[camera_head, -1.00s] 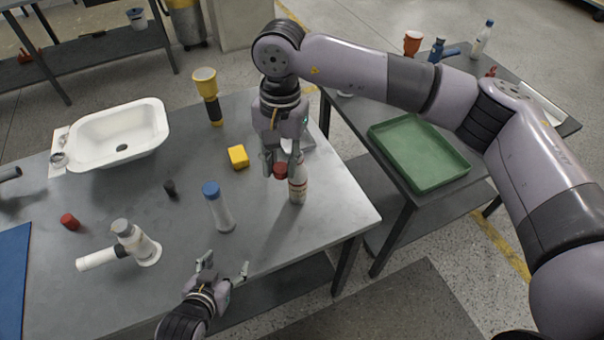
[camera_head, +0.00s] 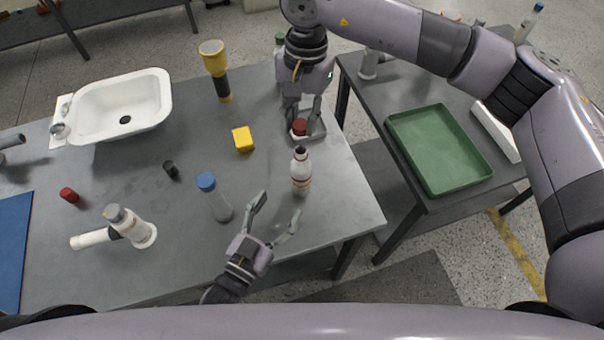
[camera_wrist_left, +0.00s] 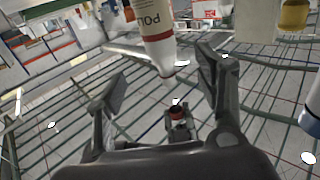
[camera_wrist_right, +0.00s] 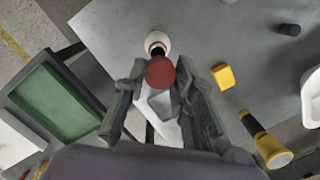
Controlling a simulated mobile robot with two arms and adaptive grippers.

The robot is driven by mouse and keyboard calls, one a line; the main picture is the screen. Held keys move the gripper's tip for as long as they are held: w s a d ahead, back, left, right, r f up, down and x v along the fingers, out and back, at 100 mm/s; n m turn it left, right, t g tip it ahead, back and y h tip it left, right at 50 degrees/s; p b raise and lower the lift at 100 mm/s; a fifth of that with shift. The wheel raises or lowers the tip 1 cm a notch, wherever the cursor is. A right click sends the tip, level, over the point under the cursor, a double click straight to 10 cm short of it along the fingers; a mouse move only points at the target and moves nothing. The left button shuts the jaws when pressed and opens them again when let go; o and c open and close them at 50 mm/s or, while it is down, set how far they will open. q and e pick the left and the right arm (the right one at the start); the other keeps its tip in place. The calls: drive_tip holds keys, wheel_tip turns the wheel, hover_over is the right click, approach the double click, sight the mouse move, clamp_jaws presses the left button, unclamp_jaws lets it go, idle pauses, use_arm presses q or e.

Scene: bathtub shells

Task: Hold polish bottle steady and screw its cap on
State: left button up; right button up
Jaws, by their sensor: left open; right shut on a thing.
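The polish bottle (camera_head: 300,174) is white with a dark open neck and stands upright near the table's right edge. Its printed label shows in the left wrist view (camera_wrist_left: 156,22). My right gripper (camera_head: 303,114) is shut on the red cap (camera_head: 299,128), behind the bottle in the head view. In the right wrist view, the cap (camera_wrist_right: 160,73) appears just below the bottle's neck (camera_wrist_right: 157,43), apart from it in the head view. My left gripper (camera_head: 280,206) is open and empty in front of the bottle, fingers spread toward it, not touching.
A blue-capped clear bottle (camera_head: 216,200) stands close left of my left gripper. A yellow block (camera_head: 243,139), yellow-black flashlight (camera_head: 217,75), white basin (camera_head: 82,110) and white pipe fitting (camera_head: 126,229) are farther left. A green tray (camera_head: 400,124) lies on the side table.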

sight(296, 177)
use_arm(q)
drive_tip(key=x, duration=1.2)
clamp_jaws()
idle(0.8)
